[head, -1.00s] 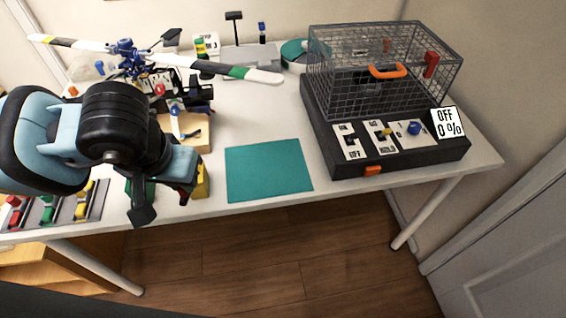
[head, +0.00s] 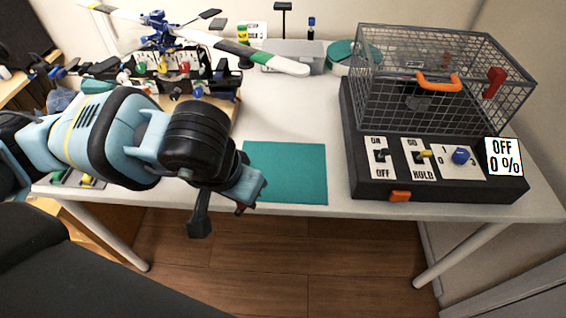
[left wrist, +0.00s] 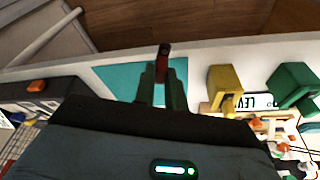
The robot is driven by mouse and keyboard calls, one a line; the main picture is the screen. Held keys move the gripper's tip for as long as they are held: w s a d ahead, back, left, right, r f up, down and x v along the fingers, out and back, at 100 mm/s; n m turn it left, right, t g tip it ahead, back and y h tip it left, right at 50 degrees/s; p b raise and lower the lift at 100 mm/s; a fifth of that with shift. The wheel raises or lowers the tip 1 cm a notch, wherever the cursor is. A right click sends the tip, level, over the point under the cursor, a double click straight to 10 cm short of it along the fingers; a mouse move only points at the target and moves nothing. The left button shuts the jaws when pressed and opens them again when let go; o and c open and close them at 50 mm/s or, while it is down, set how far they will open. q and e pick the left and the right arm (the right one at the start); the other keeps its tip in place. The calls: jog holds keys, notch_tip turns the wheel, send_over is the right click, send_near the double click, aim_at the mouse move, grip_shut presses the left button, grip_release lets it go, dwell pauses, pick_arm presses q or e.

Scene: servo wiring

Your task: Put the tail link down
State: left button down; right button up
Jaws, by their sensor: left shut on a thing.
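My left gripper (head: 246,196) is at the front left corner of the teal mat (head: 290,168). In the left wrist view its fingers (left wrist: 162,85) are shut on a small red piece with a dark end, the tail link (left wrist: 163,62). The link stands out beyond the fingertips, with the teal mat (left wrist: 118,80) behind it. In the head view only a red bit shows at the gripper's tip, and my arm hides the rest. I cannot tell whether the link touches the mat or table. My right gripper is not in view.
A yellow block (left wrist: 224,90) and a green block (left wrist: 293,86) stand beside the mat. A wire cage (head: 440,80) on a black control box (head: 455,185) stands right. A helicopter model (head: 158,28) is at the back left. The mat's visible surface is clear.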

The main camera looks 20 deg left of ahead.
pick_arm(q)
jog(key=w+d, duration=0.1)
jog(key=w, duration=0.4)
jog(key=w+f, duration=0.1)
jog(key=w, duration=0.4)
jog(key=w+d+p, duration=0.1)
jog(key=w, duration=0.3)
jog(key=shift+w+d+f, duration=0.25)
jog(key=shift+w+d, duration=0.05)
jog(key=shift+w, duration=0.1)
jog(key=shift+f, duration=1.7)
jog(key=shift+f, duration=0.15)
jog(key=c, duration=1.5)
grip_release()
jog(key=shift+o, duration=0.2)
jog(key=shift+s+r, duration=0.1)
jog(key=shift+r, duration=0.5)
jog(key=v, duration=1.1)
jog(key=shift+p, duration=0.35)
